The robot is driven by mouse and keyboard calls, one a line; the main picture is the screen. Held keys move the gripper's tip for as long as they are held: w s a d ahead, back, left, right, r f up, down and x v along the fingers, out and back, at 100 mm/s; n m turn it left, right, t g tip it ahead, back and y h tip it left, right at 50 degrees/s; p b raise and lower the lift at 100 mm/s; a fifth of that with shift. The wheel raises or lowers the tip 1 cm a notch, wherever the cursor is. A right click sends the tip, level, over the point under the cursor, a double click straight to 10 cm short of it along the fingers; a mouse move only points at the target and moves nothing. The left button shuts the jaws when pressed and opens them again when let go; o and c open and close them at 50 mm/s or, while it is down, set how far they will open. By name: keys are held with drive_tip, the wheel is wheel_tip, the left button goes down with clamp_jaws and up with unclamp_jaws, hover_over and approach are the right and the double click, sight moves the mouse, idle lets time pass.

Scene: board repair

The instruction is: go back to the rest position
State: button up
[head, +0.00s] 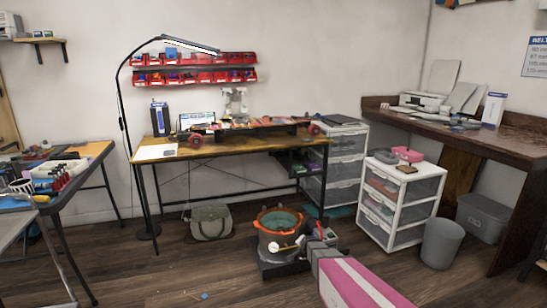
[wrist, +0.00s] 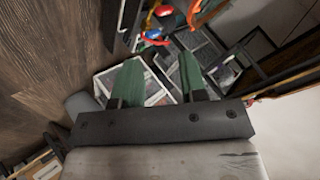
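My gripper (wrist: 159,66) shows in the wrist view with its two green fingers apart. Nothing is held between them; a drawer unit shows in the gap, beyond the fingers. The gripper's dark crossbar and pale body fill the lower part of that view. In the head view I cannot make out the gripper's fingers clearly. A pink and white long shape at the bottom centre of the head view may be part of my arm; I cannot be sure.
A workbench (head: 232,148) stands at the back wall. An orange-rimmed pot (head: 262,226) stands on the floor before it. A white drawer unit (head: 372,210), a grey bin (head: 442,243) and a dark desk (head: 520,142) are right. A table (head: 94,153) is left. Floor (head: 130,280) at front left is mostly clear.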

drive_tip(key=s+d+r+n+g, duration=0.1)
drive_tip(key=s+r+n+g, duration=0.1)
drive_tip(key=s, duration=0.7)
drive_tip(key=s+d+r+n+g, duration=0.1)
drive_tip(key=s+r+n+g, duration=0.2)
drive_tip(key=s+r, duration=0.4)
drive_tip(key=s+d+r+n+g, duration=0.1)
drive_tip(key=s+r+n+g, duration=0.2)
drive_tip(key=s, duration=0.9)
drive_tip(key=shift+s+d+r+g+h, duration=0.3)
drive_tip(key=shift+s+d+r+g, duration=0.1)
drive_tip(key=shift+r+g, duration=0.4)
